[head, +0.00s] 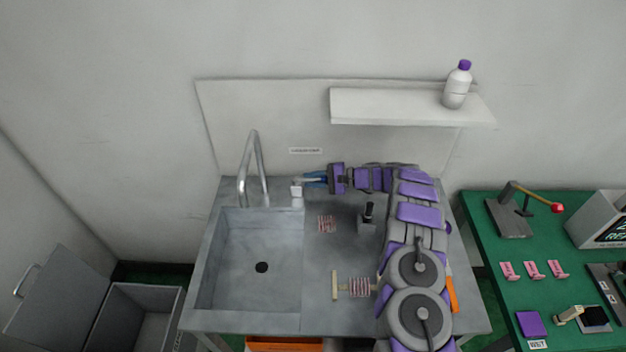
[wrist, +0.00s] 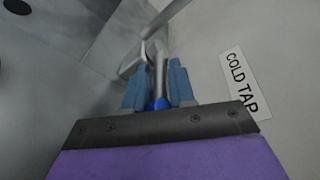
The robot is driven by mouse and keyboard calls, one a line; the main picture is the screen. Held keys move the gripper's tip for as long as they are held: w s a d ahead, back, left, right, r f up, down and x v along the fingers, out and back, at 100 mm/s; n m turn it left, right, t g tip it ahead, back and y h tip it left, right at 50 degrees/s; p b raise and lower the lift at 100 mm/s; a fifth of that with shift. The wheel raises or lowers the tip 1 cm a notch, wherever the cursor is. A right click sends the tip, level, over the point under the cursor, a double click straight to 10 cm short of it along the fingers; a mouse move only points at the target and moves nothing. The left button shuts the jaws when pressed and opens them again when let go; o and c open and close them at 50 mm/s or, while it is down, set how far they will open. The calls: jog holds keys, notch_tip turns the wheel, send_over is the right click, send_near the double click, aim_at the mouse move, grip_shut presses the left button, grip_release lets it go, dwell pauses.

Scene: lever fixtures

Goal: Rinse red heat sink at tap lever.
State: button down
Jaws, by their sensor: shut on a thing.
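My gripper (head: 313,180) is at the back of the sink counter, beside the tap's small pale base (head: 297,191). In the wrist view its blue fingers (wrist: 158,88) are shut around the metal tap lever (wrist: 157,62), whose blue tip shows between them. The tall curved spout (head: 254,165) stands behind the sink basin (head: 208,262); I see no water stream. A reddish finned block (head: 326,224) lies on the counter right of the basin. A second reddish finned piece (head: 359,287) with a tan bar is nearer the front; I cannot tell which is the red heat sink.
A dark-topped small fixture (head: 367,213) stands on the counter near my arm. A COLD TAP label (wrist: 240,82) is on the wall. A shelf (head: 400,106) with a bottle (head: 457,86) hangs above. A green table (head: 480,220) with another lever stands right.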

jog(key=shift+s+m+t, duration=0.25)
jog(key=shift+m+t, duration=0.35)
jog(key=shift+t, duration=0.1)
jog(key=c, duration=1.2)
grip_release()
jog(key=shift+o, duration=0.2)
jog(key=p+v, duration=0.1)
jog(key=v, duration=1.6)
jog(key=shift+d+p, duration=0.2)
jog(key=shift+p, duration=0.2)
jog(key=shift+s+r, duration=0.1)
jog(key=shift+c, duration=0.2)
